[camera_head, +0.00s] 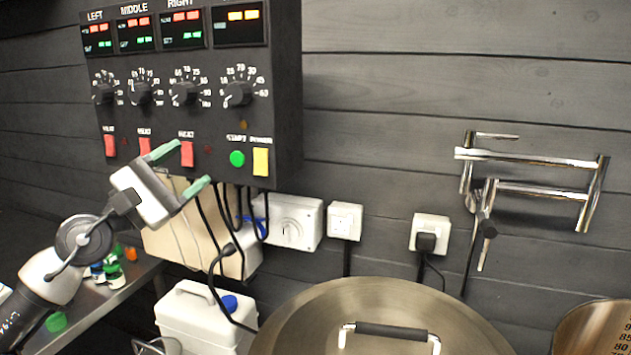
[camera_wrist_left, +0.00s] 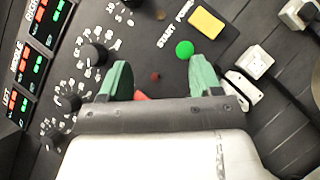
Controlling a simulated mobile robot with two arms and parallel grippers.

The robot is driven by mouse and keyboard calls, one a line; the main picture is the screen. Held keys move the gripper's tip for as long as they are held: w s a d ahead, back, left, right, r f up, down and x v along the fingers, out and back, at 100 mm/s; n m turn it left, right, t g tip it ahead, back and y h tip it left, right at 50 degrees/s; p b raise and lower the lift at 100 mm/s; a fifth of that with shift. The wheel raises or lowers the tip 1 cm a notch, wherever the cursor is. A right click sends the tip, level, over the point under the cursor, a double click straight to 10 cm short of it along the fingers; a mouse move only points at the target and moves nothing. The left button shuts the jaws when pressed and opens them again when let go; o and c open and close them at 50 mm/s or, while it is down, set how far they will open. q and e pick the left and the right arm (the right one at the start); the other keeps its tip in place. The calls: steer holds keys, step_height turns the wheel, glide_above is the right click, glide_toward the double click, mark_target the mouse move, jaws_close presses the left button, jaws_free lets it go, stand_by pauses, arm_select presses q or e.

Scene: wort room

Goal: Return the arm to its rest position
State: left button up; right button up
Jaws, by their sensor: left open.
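My left gripper (camera_head: 184,171) is open and empty, with green fingertips. It is raised in front of the lower part of the black control panel (camera_head: 285,95), near its red switches. In the left wrist view the two fingers (camera_wrist_left: 160,80) stand apart with nothing between them. The panel's green button (camera_wrist_left: 184,50) and yellow power switch (camera_wrist_left: 206,22) show beyond the fingers. The left arm (camera_head: 62,262) comes in from the lower left. My right gripper is in neither view.
A large lidded pot (camera_head: 300,320) stands at the front. A white canister (camera_head: 190,318) is left of it. A steel table (camera_head: 110,298) with small bottles is under my left arm. A folding tap (camera_head: 530,160) and sockets (camera_head: 345,220) are on the wall. Cables hang below the panel.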

arm_select(q)
steer(key=s+a+f+m+y, duration=0.1)
steer(key=s+f+m+y, duration=0.4)
steer(key=f+m, duration=0.55)
steer(key=s+a+f+m+y, duration=0.1)
steer(key=s+f+m+y, duration=0.2)
steer(key=f+m+y, duration=0.55)
steer(key=s+a+f+m+y, duration=0.1)
steer(key=s+f+m+y, duration=0.3)
steer(key=f+m, duration=0.75)
steer(key=s+d+f+n+g+h, duration=0.1)
steer(key=s+f+n+g, duration=0.6)
steer(key=s, duration=0.4)
steer(key=s+d+f+n+g+h, duration=0.15)
steer(key=s+f+n+g, duration=0.35)
steer(key=s+f, duration=0.5)
step_height(320, 180, down, 26)
steer(key=s+g, duration=0.2)
steer(key=s, duration=0.1)
steer(key=s+a+f+g, duration=0.1)
steer(key=s+a+f, duration=0.1)
steer(key=s+f, duration=1.3)
steer(key=shift+s+y, duration=0.15)
steer(key=shift+y, duration=0.15)
steer(key=shift+a, duration=0.1)
